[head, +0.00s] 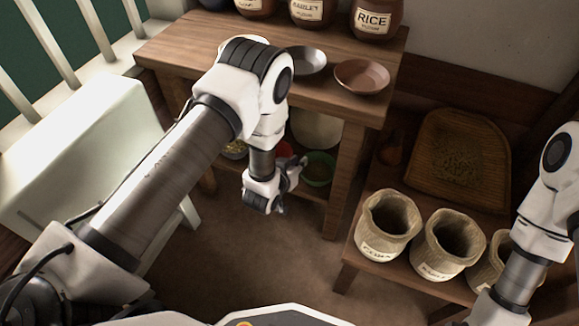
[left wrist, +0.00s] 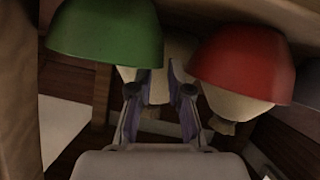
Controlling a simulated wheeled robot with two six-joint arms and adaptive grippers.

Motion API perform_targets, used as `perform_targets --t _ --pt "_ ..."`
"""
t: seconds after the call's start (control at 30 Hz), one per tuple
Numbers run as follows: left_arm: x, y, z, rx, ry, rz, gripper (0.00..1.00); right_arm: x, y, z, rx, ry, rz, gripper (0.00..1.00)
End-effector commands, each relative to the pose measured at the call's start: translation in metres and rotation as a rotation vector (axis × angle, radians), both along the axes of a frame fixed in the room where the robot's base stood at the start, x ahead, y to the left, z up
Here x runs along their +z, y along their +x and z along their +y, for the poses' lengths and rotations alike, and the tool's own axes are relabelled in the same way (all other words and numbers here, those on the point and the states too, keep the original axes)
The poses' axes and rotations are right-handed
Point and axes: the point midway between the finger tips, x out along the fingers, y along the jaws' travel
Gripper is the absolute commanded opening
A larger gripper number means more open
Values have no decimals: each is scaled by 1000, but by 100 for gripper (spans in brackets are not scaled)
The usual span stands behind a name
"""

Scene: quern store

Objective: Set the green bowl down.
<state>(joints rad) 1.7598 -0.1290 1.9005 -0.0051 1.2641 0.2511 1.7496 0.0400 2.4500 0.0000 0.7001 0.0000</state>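The green bowl (head: 320,172) is in the shaded space under the wooden table, with something brown inside. It also shows at the upper left of the left wrist view (left wrist: 107,35). My left gripper (head: 293,175) is just left of it in the head view. In the left wrist view the two fingers (left wrist: 159,88) stand apart, with a gap between them. The left finger's tip is close to the green bowl's rim; I cannot tell whether they touch. No bowl is between the fingers. My right arm shows at the right edge, but its gripper is out of view.
A red bowl (left wrist: 240,65) is close to the right finger. A grey bowl (head: 306,61) and a brown bowl (head: 362,76) sit on the tabletop (head: 330,98), in front of labelled jars. Open sacks (head: 389,222) stand on a low bench at right. A white box (head: 85,150) is at left.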

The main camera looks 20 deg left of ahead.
Motion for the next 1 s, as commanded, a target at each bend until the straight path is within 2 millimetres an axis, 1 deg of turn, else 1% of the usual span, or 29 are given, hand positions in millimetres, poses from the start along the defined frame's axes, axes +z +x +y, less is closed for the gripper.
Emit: perform_targets --t 0.03,0.2,0.3,0.4,0.57,0.67,0.73,0.77,0.83,0.87,0.9,1.0 --pt "12 -11 1 0 1 4 18 13 0 0 0 0 0 40" --pt "32 -52 6 1 1 5 18 36 0 0 0 0 -1 40" --pt "40 -72 9 0 1 4 18 44 0 0 0 0 -1 40" --pt "45 -85 11 0 1 3 18 48 0 0 0 0 -1 40" --pt "46 -92 11 0 0 0 18 48 0 0 0 0 0 40" --pt "43 -94 13 1 5 15 18 48 0 0 0 0 0 40" --pt "30 -109 21 9 31 106 18 48 0 0 0 0 0 40" --pt "21 -122 26 12 50 176 18 48 0 0 0 0 0 40" --pt "-3 -168 42 16 99 401 18 48 0 0 0 0 0 40" --pt "-12 -193 49 13 119 512 18 48 0 0 0 0 0 40" --pt "-19 -227 56 5 139 653 18 48 0 0 0 0 0 40" --pt "-23 -302 64 -30 162 941 18 48 0 0 0 0 0 40"
